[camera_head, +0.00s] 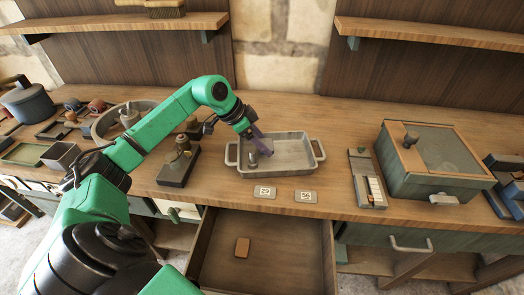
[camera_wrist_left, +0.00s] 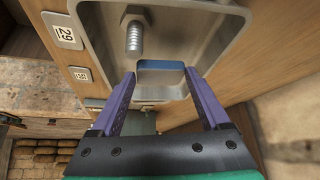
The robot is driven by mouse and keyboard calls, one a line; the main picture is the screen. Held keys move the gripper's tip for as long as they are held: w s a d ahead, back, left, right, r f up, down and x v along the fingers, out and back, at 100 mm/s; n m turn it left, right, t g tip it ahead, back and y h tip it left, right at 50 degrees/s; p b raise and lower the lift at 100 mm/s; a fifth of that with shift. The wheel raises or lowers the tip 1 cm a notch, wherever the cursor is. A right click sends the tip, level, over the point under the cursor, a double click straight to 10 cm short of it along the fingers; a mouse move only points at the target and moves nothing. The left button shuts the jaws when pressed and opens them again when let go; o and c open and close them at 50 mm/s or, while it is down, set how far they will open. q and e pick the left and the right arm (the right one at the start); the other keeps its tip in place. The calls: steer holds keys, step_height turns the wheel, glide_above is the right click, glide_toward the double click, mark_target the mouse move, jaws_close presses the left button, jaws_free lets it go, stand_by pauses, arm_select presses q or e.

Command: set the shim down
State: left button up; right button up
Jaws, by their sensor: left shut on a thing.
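My left gripper (camera_head: 259,146) reaches down over the grey metal tray (camera_head: 296,163). In the left wrist view its two purple fingers (camera_wrist_left: 160,78) stand apart, with a small flat piece with a bluish face (camera_wrist_left: 161,67) between their tips; this looks like the shim, gripped by its sides. It appears above the tray, and I cannot tell whether it touches the tray floor. In the head view the shim is not clearly visible behind the fingers. My right gripper is not in view.
Number tags 29 (camera_head: 265,192) and 56 (camera_head: 305,196) lie in front of the tray. A dark stand (camera_head: 177,168) is left of the tray; a green lidded box (camera_head: 435,185) stands right. Bench between tray and box is partly clear.

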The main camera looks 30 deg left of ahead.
mark_target(267, 157)
arm_select(q)
step_height(267, 157, down, 4)
steer(key=shift+s+a+r, duration=0.1)
steer(key=shift+s+a, duration=0.05)
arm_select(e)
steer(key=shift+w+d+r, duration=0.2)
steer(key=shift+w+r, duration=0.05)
arm_select(q)
steer(key=o, duration=1.5)
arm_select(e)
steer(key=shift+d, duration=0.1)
arm_select(q)
steer(key=shift+s+a+r, duration=0.1)
steer(key=shift+a+r, duration=0.05)
steer(key=shift+r, duration=0.05)
steer(key=b+v, duration=0.4)
steer(key=v, duration=0.7)
steer(key=shift+r, duration=0.25)
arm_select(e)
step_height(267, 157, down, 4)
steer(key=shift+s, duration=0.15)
